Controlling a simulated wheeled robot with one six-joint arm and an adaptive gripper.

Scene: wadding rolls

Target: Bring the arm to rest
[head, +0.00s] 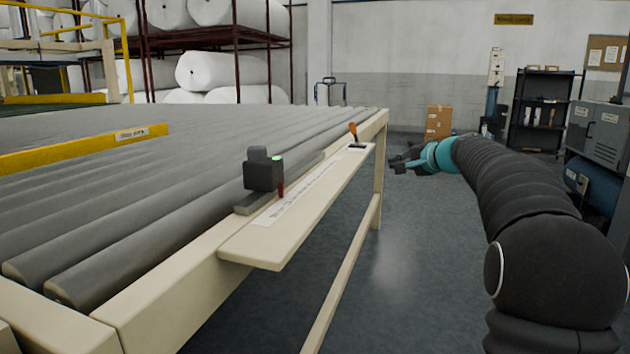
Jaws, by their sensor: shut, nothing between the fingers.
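My arm reaches forward along the right side of the view, over the floor and to the right of the roller table (160,308). My gripper (393,162) is at its far end, beyond a teal wrist part, and points left toward the table's far end leg. It is shut and holds nothing. It is small and dark in this view, so finger detail is hard to see. It appears apart from the table in the picture, though the depth gap is hard to judge.
A cream shelf (262,250) on the table's side carries an orange-handled tool (353,132); a black device with a green light (263,170) stands beside it. Behind are cardboard boxes (438,122), a dark shelf rack (540,110) and grey lockers (598,132). White rolls (222,70) fill racks at back left.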

